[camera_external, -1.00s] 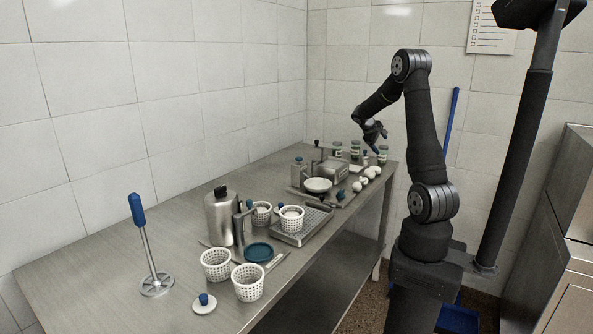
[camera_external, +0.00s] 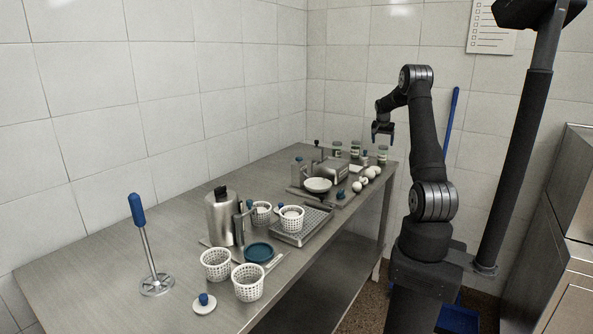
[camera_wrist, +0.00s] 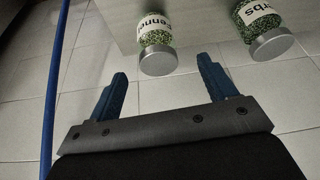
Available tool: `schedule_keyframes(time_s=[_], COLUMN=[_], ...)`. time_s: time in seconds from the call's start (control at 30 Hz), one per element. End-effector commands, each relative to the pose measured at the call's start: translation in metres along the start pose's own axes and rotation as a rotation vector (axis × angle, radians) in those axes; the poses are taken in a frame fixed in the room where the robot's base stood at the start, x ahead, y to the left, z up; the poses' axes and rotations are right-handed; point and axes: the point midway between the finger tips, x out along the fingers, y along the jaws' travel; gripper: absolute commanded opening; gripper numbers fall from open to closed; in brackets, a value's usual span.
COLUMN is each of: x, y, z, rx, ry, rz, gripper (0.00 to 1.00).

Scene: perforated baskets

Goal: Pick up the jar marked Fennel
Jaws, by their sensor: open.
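A glass jar with green contents, a silver lid and a label reading "ennel" (camera_wrist: 155,37) shows at the top of the wrist view, its first letter cut off or turned away. Beside it on the right is a similar jar with a label ending in "rbs" (camera_wrist: 259,22). My gripper (camera_wrist: 163,84) is open and empty, its two blue fingers pointing toward the fennel jar, apart from it. In the external view my gripper (camera_external: 383,138) hangs above the far end of the table near several jars (camera_external: 355,150); their labels are too small to read there.
A metal appliance (camera_external: 326,170) with a white bowl (camera_external: 318,184) and several white round items (camera_external: 364,182) stand close to the jars. Perforated white baskets (camera_external: 215,264) and a metal canister (camera_external: 222,218) are nearer. A blue pole (camera_external: 453,125) leans behind my arm.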

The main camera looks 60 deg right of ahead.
Motion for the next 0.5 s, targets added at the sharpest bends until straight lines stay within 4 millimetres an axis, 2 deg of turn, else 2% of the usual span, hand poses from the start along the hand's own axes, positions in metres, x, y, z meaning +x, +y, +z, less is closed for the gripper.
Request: schedule_keyframes(time_s=[0.03,0.13,0.5], x=[0.011,0.026,0.053], y=[0.000,0.000,0.002], z=[0.001,0.000,0.001], rx=[0.000,-0.001,-0.002], ry=[-0.003,0.000,-0.001], rz=[0.002,0.001,0.001], gripper=[0.77,0.77,0.77])
